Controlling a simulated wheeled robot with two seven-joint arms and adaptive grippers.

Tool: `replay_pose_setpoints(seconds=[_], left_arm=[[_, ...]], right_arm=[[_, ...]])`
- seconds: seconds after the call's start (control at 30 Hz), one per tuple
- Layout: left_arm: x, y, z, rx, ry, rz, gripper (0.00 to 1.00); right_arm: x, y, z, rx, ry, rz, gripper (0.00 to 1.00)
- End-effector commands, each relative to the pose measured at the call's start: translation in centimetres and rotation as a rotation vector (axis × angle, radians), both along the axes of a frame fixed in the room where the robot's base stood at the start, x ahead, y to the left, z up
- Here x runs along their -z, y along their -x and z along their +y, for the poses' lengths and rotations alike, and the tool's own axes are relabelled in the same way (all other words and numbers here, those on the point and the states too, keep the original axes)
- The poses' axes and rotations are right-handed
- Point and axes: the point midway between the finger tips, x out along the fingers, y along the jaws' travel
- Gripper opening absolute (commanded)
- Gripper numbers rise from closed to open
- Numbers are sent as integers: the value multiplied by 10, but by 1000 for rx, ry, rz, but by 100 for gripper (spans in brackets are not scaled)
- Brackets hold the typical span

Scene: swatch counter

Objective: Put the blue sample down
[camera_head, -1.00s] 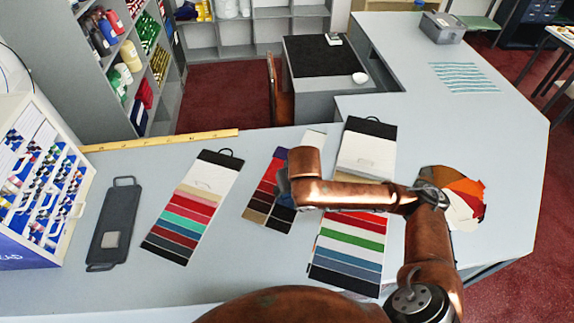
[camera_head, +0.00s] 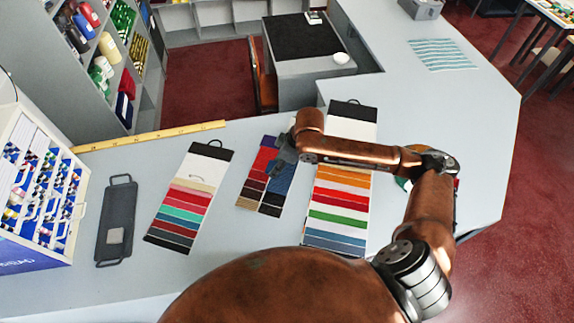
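A blue sample (camera_head: 279,178) shows at the middle sample group (camera_head: 258,184), among red, purple, dark and brown swatches. My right gripper (camera_head: 281,166) is over this group, at the upper end of the blue sample, with its arm coming in from the right. The fingers are dark and small, and partly merge with the swatches. I cannot tell whether they are open or hold the blue sample, or whether it touches the counter. My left gripper is out of view.
A striped card (camera_head: 191,199) lies to the left, and another (camera_head: 338,213) to the right, partly under my arm. A dark tray (camera_head: 115,222), a yellow ruler (camera_head: 150,136) and a bottle rack (camera_head: 32,190) are further left. The right counter (camera_head: 470,120) has free room.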

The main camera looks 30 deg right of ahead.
Motion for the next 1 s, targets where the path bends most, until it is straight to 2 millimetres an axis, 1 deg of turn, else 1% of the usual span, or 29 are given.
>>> replay_pose_setpoints(seconds=[0.03,0.1,0.2,0.3,0.43,0.63,0.83,1.0], left_arm=[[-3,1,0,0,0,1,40],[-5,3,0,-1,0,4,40],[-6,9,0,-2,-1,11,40],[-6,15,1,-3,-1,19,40],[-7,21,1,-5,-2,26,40],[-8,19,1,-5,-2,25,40],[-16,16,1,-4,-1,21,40],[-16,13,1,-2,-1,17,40]], right_arm=[[5,-7,-11,6,0,4,26],[14,-15,-23,5,-1,5,26],[34,-23,-35,3,0,4,26],[47,-30,-44,2,-1,2,26],[57,-35,-50,1,-2,0,26],[69,-40,-58,1,0,2,26],[96,-40,-58,1,0,2,26],[99,-40,-58,-1,1,-1,26]])
